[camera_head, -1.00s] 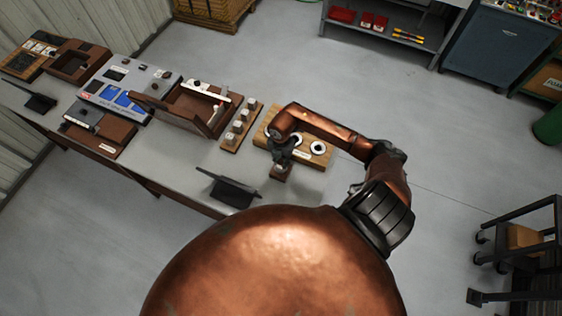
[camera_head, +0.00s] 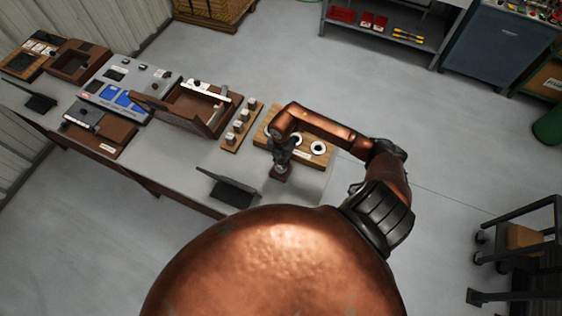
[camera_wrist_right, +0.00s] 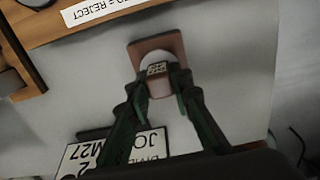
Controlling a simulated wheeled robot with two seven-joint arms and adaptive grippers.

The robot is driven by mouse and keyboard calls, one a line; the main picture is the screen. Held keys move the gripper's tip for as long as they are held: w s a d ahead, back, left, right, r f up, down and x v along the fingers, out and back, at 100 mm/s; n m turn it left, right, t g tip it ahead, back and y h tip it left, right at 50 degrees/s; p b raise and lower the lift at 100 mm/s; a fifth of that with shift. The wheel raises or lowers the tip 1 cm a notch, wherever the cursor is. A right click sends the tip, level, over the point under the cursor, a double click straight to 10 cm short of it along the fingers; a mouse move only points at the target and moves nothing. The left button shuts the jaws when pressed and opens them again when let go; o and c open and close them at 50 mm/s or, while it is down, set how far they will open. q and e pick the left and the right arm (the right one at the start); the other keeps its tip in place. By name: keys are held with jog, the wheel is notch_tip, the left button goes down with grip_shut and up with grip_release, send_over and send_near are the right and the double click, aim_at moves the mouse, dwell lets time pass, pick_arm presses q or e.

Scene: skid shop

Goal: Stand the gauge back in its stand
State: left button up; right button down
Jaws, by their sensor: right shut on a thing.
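My right gripper (camera_wrist_right: 158,92) is shut on the gauge (camera_wrist_right: 156,69), a small pale piece with a patterned end, seen between the fingertips in the right wrist view. The stand (camera_wrist_right: 150,47) is a small brown block on the table, directly at the gauge; the fingers and gauge cover part of it. In the head view, the right gripper (camera_head: 280,159) is over the stand (camera_head: 281,173) near the table's front right. The gauge is too small and hidden there to tell apart. I cannot tell how far it sits in the stand. My left gripper is not in view.
Behind the gripper lies a wooden board (camera_head: 310,158) with white rings. A wooden strip with several small blocks (camera_head: 241,127) and a brown open box (camera_head: 190,107) stand to the left. A dark card holder (camera_head: 228,188) stands at the front. A grey worktop strip (camera_head: 190,160) is free.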

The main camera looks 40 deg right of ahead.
jog(key=shift+f+b, duration=0.4)
jog(key=shift+f, duration=0.2)
jog(key=c, duration=1.7)
grip_release()
jog(key=shift+o, duration=0.5)
jog(key=o, duration=0.4)
jog(key=shift+c, duration=0.2)
jog(key=shift+r+p, duration=3.45)
jog(key=shift+r, duration=1.05)
jog(key=shift+f, duration=0.1)
